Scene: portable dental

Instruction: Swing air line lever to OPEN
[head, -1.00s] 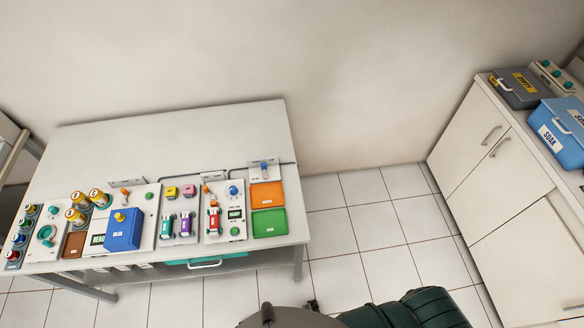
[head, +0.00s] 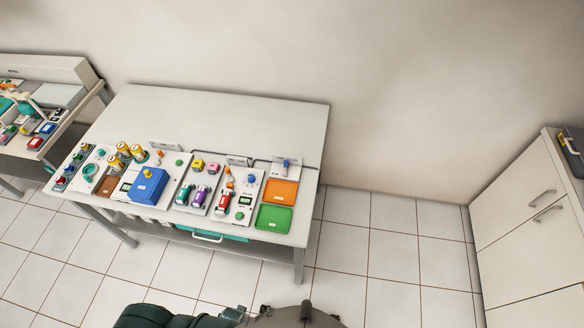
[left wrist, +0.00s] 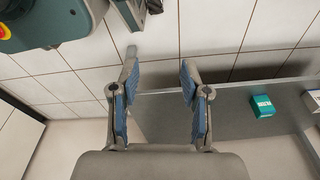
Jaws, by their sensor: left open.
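In the head view, a small blue-handled lever (head: 286,163) stands on a pale plate at the back right of the white table (head: 225,115). A dark line runs to it along the panels, so it looks like the air line lever. Its OPEN marking is too small to read, and I cannot tell its exact position. My left gripper (left wrist: 158,68) shows in the left wrist view, open, with nothing between its fingers and tiled floor beyond. It is away from the lever. My right gripper is not in view.
An orange tray (head: 282,191) and a green tray (head: 274,218) lie in front of the lever. A blue box (head: 149,186) and several valves crowd the table's front. Another bench (head: 47,72) stands left, white cabinets (head: 515,215) right. Tiled floor before the table is clear.

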